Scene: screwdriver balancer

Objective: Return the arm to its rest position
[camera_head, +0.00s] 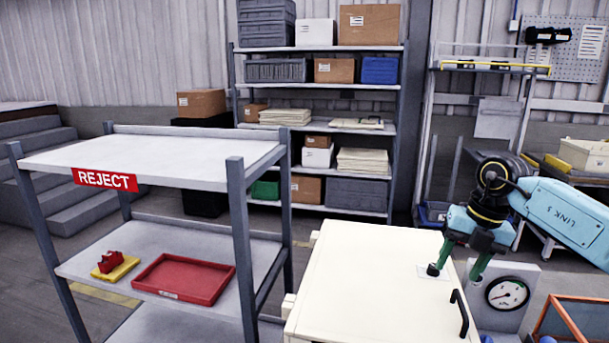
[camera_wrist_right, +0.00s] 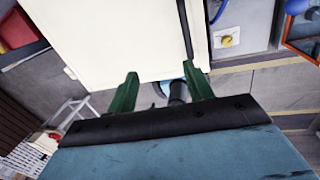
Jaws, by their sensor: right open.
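My right arm (camera_head: 565,213) comes in from the right in the head view, light blue with black joints. Its right gripper (camera_head: 454,273) points down above the cream cabinet (camera_head: 350,270), near the cabinet's right edge and its black handle (camera_head: 458,313). The two green fingers are apart with nothing between them. In the right wrist view the green fingers (camera_wrist_right: 160,88) are also spread and empty, with the cream panel (camera_wrist_right: 110,35) beyond them. Whether the fingers touch the cabinet cannot be told. My left gripper is in neither view.
A grey cart with a REJECT sign (camera_head: 105,180) stands at left, holding a red tray (camera_head: 185,276) and a yellow item (camera_head: 115,268). A pressure gauge (camera_head: 507,293) and an orange-framed bin (camera_head: 570,318) are right of the cabinet. Loaded shelves (camera_head: 320,130) stand behind.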

